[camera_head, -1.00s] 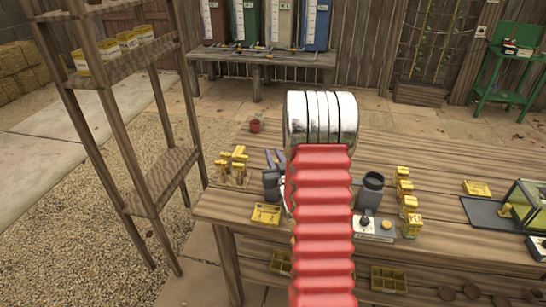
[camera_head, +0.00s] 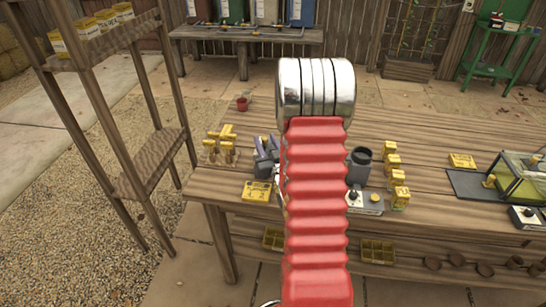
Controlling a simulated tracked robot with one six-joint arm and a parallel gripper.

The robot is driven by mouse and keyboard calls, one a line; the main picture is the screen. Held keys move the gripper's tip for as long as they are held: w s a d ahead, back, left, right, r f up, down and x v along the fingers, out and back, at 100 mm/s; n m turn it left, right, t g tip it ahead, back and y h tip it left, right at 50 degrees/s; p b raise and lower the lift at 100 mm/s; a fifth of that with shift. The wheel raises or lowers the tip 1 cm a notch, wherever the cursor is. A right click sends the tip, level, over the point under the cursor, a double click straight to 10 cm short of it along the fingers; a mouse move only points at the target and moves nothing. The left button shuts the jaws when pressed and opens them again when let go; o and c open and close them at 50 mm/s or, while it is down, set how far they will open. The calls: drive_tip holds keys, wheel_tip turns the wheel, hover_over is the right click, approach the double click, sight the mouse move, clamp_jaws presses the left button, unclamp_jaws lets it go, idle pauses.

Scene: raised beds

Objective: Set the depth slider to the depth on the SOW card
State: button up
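My red ribbed arm with its silver banded joint fills the middle of the head view and hides part of the bench. A yellow card (camera_head: 257,191) lies at the bench's front left, and another yellow card (camera_head: 462,161) lies further right. Their print is too small to read, so I cannot tell which is the SOW card. A small grey device with a black knob (camera_head: 354,197) stands just right of my arm, and another control box (camera_head: 526,217) stands at the right edge. I cannot make out the depth slider.
A wooden shelf rack (camera_head: 150,160) stands at left. The bench's back right is clear.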

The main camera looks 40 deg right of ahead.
drive_tip(key=v, duration=0.8)
drive_tip(key=shift+s, duration=0.2)
drive_tip(key=shift+w+a, duration=0.1)
drive_tip(key=shift+a, duration=0.05)
drive_tip(key=w+a+r+n+g+y, duration=0.2)
drive_tip(key=a+r+g, duration=0.15)
drive_tip(key=a, duration=0.45)
drive_tip(key=w+a+r+n+g+y, duration=0.1)
drive_tip(key=a+r+g+y, duration=0.1)
drive_tip(key=a+r, duration=0.4)
drive_tip(key=s+a+r+n+g+y, duration=0.1)
drive_tip(key=s+a+r+g+y, duration=0.1)
drive_tip(key=s+a, duration=0.7)
drive_tip(key=s+a+r+n+g+y, duration=0.1)
drive_tip(key=s+a+r+g, duration=0.1)
drive_tip(key=s+a, duration=0.8)
drive_tip(key=shift+s+r+n+g+y, duration=0.2)
drive_tip(key=shift+r+n+g+y, duration=0.15)
drive_tip(key=shift+g, duration=0.2)
